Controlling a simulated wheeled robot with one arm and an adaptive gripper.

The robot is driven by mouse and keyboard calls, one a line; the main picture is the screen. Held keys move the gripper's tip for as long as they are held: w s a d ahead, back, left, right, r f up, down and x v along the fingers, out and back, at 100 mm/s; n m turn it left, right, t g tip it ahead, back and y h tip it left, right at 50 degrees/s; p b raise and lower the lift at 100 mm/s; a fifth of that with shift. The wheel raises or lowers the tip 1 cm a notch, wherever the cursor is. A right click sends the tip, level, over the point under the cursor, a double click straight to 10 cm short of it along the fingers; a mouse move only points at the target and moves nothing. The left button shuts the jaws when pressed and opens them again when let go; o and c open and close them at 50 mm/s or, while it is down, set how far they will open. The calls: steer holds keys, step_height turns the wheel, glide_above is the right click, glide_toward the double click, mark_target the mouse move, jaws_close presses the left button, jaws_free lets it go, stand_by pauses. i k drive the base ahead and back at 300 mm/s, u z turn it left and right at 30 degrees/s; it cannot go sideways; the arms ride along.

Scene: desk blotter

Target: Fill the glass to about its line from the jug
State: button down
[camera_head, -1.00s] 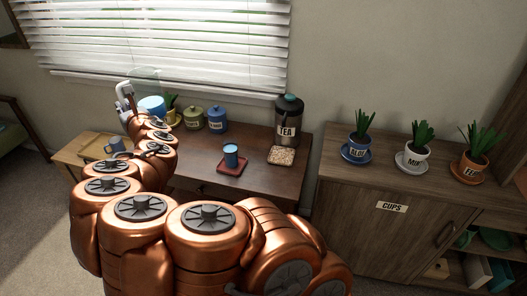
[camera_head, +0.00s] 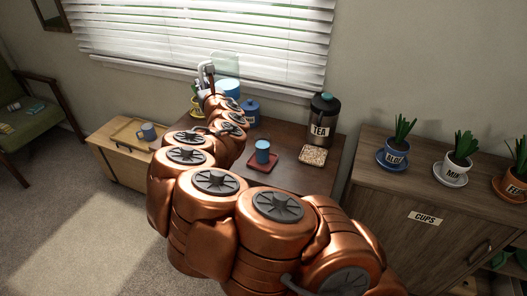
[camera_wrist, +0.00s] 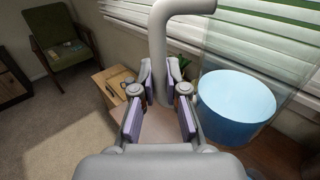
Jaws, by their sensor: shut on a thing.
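The jug (camera_wrist: 232,112) is clear-walled with blue liquid inside. My gripper (camera_wrist: 158,100) is shut on its pale handle (camera_wrist: 158,45), and the jug hangs to the right of the fingers in the wrist view. In the head view the jug (camera_head: 228,90) is held up near the window, behind my arm, and looks about upright. The glass (camera_head: 263,152) looks blue and stands upright on a dark red coaster (camera_head: 286,183) on the desk, to the right of and nearer than the jug. Its line and exact level are too small to make out.
A TEA canister (camera_head: 322,120) and a square mat (camera_head: 313,156) are right of the glass. A blue canister (camera_head: 252,113) stands behind my arm. A mug (camera_head: 148,132) is on the low wooden cabinet at left. Potted plants stand on the CUPS cabinet (camera_head: 405,235).

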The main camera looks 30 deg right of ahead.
mark_target(262, 139)
steer(key=z, duration=1.8)
steer(key=k, duration=1.05)
steer(key=u, duration=2)
steer(key=i, duration=0.5)
steer(key=u, duration=0.05)
